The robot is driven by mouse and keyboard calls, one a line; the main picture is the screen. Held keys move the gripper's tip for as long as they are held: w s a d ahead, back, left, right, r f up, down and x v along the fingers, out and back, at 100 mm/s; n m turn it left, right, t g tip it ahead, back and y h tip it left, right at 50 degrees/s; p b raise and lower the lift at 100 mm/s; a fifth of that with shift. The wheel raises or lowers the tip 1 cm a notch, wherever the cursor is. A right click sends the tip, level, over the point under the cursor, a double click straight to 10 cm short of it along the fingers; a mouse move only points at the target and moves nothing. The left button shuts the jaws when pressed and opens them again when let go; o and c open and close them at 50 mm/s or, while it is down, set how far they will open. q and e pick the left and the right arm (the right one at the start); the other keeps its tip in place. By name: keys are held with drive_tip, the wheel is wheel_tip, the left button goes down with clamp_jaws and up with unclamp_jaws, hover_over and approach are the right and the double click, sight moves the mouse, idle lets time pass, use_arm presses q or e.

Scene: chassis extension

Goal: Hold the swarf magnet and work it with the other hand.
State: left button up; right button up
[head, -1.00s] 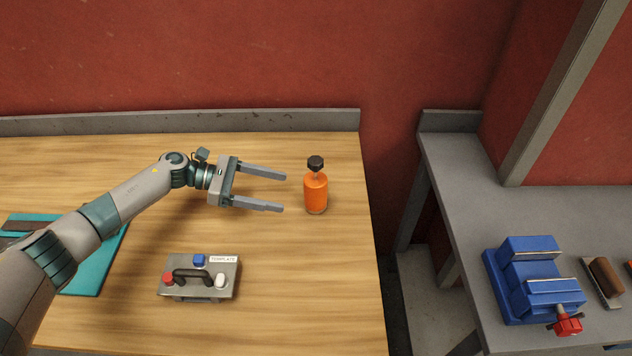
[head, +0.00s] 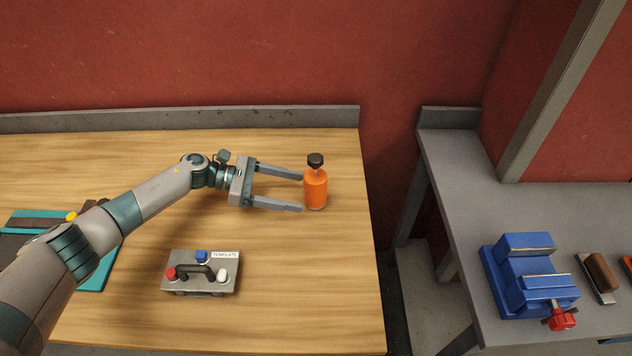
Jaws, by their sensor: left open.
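The swarf magnet (head: 315,190) looks like an orange cylinder with a black knob on a thin neck. It stands upright on the wooden bench near its right edge. My left gripper (head: 302,192) is open and level, reaching in from the left. Its two fingertips are at the left side of the orange body; I cannot tell whether they touch it. My right gripper is not in view.
A metal template plate (head: 228,283) with a black handle and coloured knobs lies in front of the gripper. A teal mat (head: 92,277) lies at the left. Past a gap, a grey bench (head: 470,210) holds a blue vice (head: 525,275) and a brush (head: 601,273).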

sight(311, 194)
use_arm(q)
drive_tip(key=b+x, duration=0.1)
drive_tip(key=x, duration=0.2)
drive_tip(key=shift+d+f, duration=0.15)
drive_tip(key=shift+f, duration=0.05)
drive_tip(key=shift+b+x, duration=0.7)
drive_tip(key=shift+x, duration=0.35)
drive_tip(key=shift+r, duration=0.15)
drive_tip(key=c, duration=1)
